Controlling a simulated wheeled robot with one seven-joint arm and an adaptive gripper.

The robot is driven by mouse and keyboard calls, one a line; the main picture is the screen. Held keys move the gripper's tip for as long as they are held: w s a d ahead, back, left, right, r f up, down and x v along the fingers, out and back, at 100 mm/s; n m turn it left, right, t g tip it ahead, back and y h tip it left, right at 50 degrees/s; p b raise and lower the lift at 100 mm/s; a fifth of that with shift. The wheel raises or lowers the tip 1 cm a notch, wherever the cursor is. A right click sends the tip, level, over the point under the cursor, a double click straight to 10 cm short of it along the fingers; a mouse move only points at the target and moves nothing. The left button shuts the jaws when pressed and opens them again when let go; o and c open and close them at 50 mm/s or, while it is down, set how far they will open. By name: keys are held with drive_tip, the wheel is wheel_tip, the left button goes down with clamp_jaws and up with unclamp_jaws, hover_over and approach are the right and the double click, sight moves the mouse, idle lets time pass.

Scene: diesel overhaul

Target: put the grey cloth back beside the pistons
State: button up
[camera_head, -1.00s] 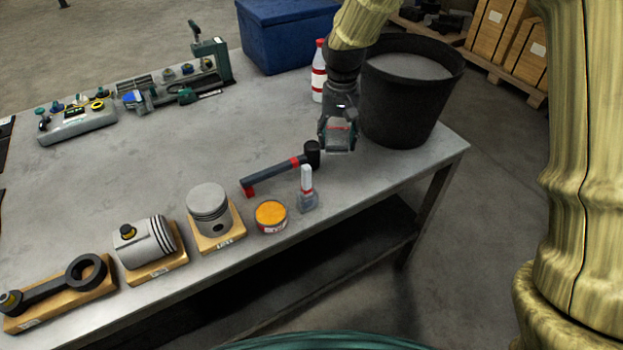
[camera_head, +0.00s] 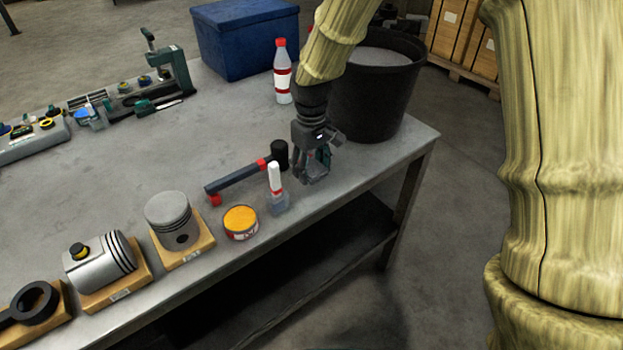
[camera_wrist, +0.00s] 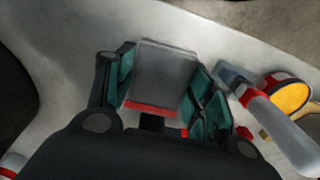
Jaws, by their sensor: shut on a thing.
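In the wrist view my gripper (camera_wrist: 166,72) is shut on a flat grey piece with a red edge, which looks like the folded grey cloth (camera_wrist: 168,78). In the head view the fingers mostly hide it. Whether it touches the table I cannot tell. One piston (camera_head: 168,220) stands upright on a wooden block. Another piston (camera_head: 100,262) lies on its side on a block to its left. Both are well left of my gripper.
A black bucket (camera_head: 375,100), a bottle (camera_head: 282,75) and a blue box (camera_head: 245,40) stand behind. The table's middle is clear.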

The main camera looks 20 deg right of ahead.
sight(312, 188)
drive_tip(key=shift+f+p, duration=0.3)
drive_tip(key=shift+f, duration=2.05)
drive_tip(key=o, duration=1)
drive_tip(key=shift+f, duration=0.15)
wheel_tip(312, 188, up, 12)
drive_tip(key=shift+r+b, duration=0.2)
drive_tip(key=shift+b, duration=0.75)
